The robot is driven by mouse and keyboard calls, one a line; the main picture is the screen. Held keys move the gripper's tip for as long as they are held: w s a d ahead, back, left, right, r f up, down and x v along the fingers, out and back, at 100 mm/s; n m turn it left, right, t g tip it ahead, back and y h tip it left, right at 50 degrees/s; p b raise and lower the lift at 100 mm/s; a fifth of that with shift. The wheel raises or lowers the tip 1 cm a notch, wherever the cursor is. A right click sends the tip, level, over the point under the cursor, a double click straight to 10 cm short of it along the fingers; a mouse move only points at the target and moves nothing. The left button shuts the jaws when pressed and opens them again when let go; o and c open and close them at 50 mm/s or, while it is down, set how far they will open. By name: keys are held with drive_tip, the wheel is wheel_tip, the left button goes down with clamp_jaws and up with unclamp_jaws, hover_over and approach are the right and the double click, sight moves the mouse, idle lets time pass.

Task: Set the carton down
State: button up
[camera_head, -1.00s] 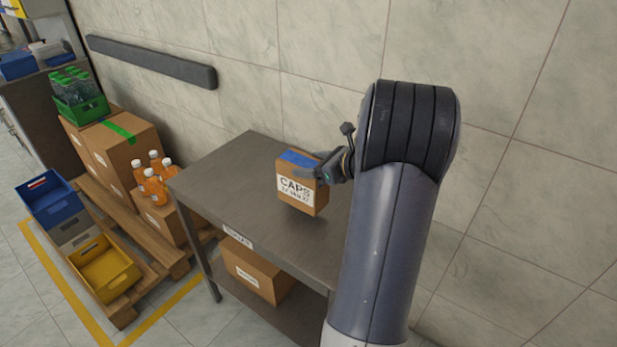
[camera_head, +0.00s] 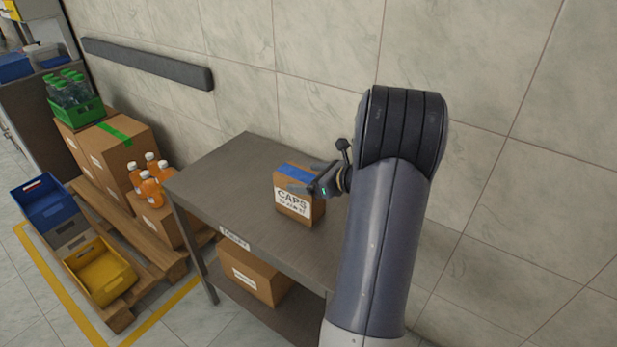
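The carton (camera_head: 292,207) is a small brown box with blue tape on top and a white label reading CAPS. It stands upright at the table (camera_head: 222,186), over the grey top near its front edge. Its base looks to be at the surface, though a very small gap cannot be ruled out. My gripper (camera_head: 304,177) reaches in from the right, with its fingers at either side of the carton's upper part. It appears shut on the carton; the far finger is partly hidden.
The tabletop left of the carton is clear. A larger box (camera_head: 252,272) sits on the lower shelf. Orange bottles (camera_head: 150,189), boxes and blue, grey and yellow bins (camera_head: 100,272) stand on a pallet at left. A tiled wall (camera_head: 300,95) closes the back.

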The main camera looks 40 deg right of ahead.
drive_tip(key=shift+r, duration=0.25)
drive_tip(key=v, duration=1.2)
